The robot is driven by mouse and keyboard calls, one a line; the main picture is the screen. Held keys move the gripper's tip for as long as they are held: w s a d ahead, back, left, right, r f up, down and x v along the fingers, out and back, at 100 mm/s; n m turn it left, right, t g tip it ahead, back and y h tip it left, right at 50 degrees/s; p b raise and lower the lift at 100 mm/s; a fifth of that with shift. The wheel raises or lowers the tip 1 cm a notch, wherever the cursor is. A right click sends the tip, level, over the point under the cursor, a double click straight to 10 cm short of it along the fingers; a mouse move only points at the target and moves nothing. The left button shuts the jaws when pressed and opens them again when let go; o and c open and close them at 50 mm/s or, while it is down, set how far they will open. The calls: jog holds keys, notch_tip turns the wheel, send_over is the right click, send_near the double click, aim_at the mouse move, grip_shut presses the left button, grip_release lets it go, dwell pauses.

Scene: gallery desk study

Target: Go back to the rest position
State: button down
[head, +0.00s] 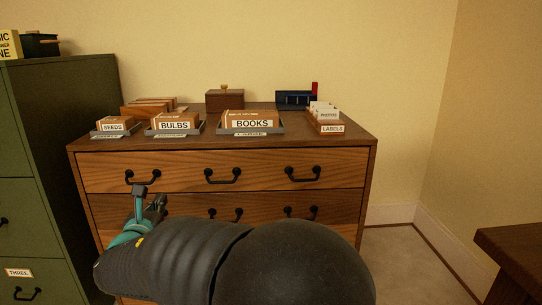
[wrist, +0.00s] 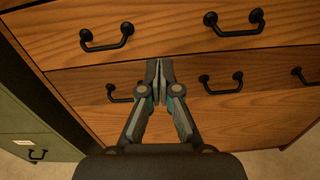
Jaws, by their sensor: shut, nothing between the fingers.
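My gripper (head: 150,200) is in front of the wooden drawer chest (head: 365,152), low and left of the middle, pointing at its front. In the wrist view my gripper (wrist: 158,75) is shut and empty, its two fingertips together in front of the seam between the top drawer and the one below. The black handles (wrist: 107,38) of the chest are apart from the fingers. My dark arm crosses the lower part of the head view and hides much of the lower drawers.
A green filing cabinet (head: 60,120) stands close on the left. Boxes labelled SEEDS (head: 113,125), BULBS (head: 175,125), BOOKS (head: 252,122) and LABELS (head: 332,128) sit on the chest top. A dark table corner (head: 520,250) is at the lower right. Floor (head: 410,250) shows between.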

jog(key=s+d+f+m+g+h, duration=0.3)
jog(key=d+f+m+g+h, duration=0.1)
jog(key=d+f+m, duration=0.5)
jog(key=s+d+f+m+g+h+p, duration=0.1)
jog(key=s+d+m+g, duration=0.2)
jog(key=d+m, duration=0.35)
jog(key=s+d+f+m+g+h, duration=0.1)
jog(key=s+d+f+m+g, duration=0.15)
jog(key=d, duration=0.75)
jog(key=s+d+r+m+g+y+p, duration=0.1)
jog(key=s+d+r+m+p, duration=0.1)
jog(key=s+d+r+m, duration=0.3)
jog(key=s+d+r+m+g+y+p, duration=0.1)
jog(key=s+d+r+m, duration=0.4)
jog(key=s+d+m, duration=0.6)
jog(key=d+m+y, duration=0.1)
jog(key=d+m, duration=0.1)
jog(key=d, duration=0.5)
jog(key=shift+s+m+p, duration=0.4)
jog(key=shift+d+g, duration=0.1)
jog(key=shift+g, duration=0.15)
